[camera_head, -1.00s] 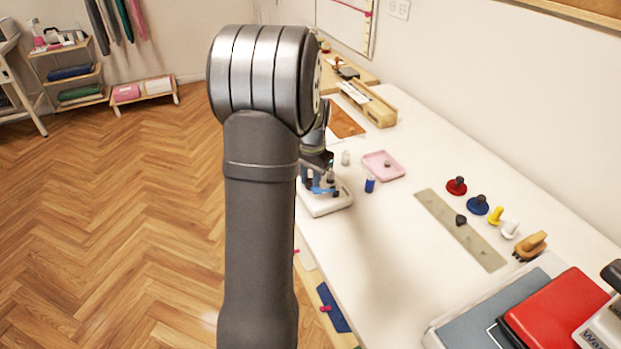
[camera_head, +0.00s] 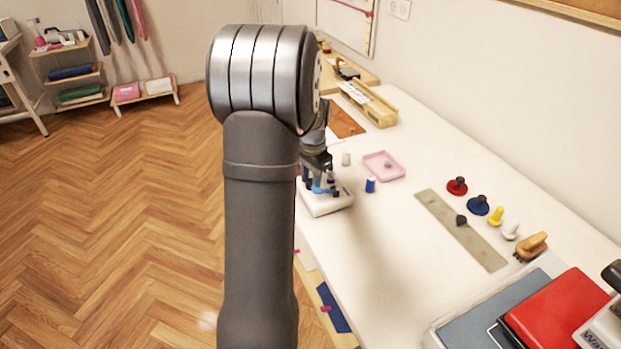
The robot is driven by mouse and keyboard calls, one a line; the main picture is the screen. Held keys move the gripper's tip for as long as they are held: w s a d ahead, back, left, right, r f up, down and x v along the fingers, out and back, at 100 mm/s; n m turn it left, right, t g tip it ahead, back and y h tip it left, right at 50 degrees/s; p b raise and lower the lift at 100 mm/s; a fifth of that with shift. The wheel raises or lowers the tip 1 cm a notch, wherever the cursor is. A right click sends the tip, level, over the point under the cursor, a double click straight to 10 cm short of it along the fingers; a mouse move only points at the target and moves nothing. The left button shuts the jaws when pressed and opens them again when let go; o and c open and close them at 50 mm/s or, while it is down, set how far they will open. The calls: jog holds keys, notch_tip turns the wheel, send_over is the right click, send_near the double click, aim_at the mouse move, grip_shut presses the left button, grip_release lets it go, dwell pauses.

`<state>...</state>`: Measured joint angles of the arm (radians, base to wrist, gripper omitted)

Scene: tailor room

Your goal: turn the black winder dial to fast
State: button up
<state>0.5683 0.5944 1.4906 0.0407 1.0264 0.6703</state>
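The winder appears as a white base (camera_head: 322,206) near the table's left edge, just right of my arm's dark column. My gripper (camera_head: 322,190), with blue parts, is low over this base. It is small in the view, so I cannot tell whether its fingers are open or shut, or whether they touch anything. The black dial cannot be made out; my gripper and arm cover much of the winder.
A blue spool (camera_head: 370,185), a pale spool (camera_head: 346,159) and a pink tray (camera_head: 384,166) stand close to the right of the winder. Farther right are a ruler strip (camera_head: 462,230), a red knob-shaped piece (camera_head: 457,186) and a blue one (camera_head: 477,205). The table's front middle is clear.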

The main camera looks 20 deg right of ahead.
jog(key=shift+r, duration=0.1)
notch_tip(320, 180, up, 17)
jog(key=shift+s, duration=0.45)
jog(key=shift+d, duration=0.1)
dwell(0.5)
jog(key=f, duration=1.7)
jog(key=shift+w+f, duration=0.15)
jog(key=shift+w, duration=0.25)
